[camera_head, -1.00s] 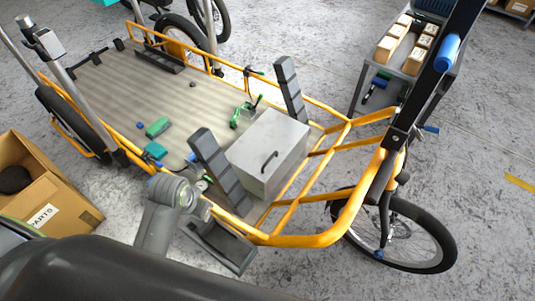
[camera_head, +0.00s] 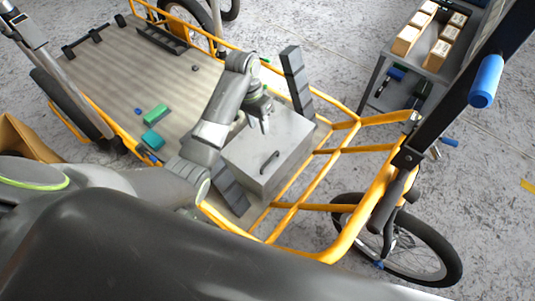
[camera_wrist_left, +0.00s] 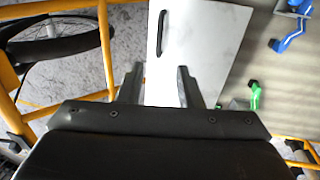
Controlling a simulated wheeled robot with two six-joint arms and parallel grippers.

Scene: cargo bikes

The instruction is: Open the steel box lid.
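The grey steel box (camera_head: 288,138) stands on the cargo bed with its lid down. Its dark bar handle (camera_head: 270,161) is on the side toward me. My left gripper (camera_head: 262,120) is above the box, near the far left part of the lid, away from the handle. In the left wrist view the gripper (camera_wrist_left: 160,86) has its two fingers spread with nothing held between them. The pale steel box (camera_wrist_left: 205,45) lies beyond the fingertips there, with the handle (camera_wrist_left: 162,33) up and slightly left. My right gripper is not in view.
Orange frame rails (camera_head: 345,215) and dark upright posts (camera_head: 296,82) stand around the box. Green pieces (camera_head: 153,113) lie on the bed at left. A cart with cardboard boxes (camera_head: 440,48) is at the upper right. A bike wheel (camera_head: 415,250) is at the lower right.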

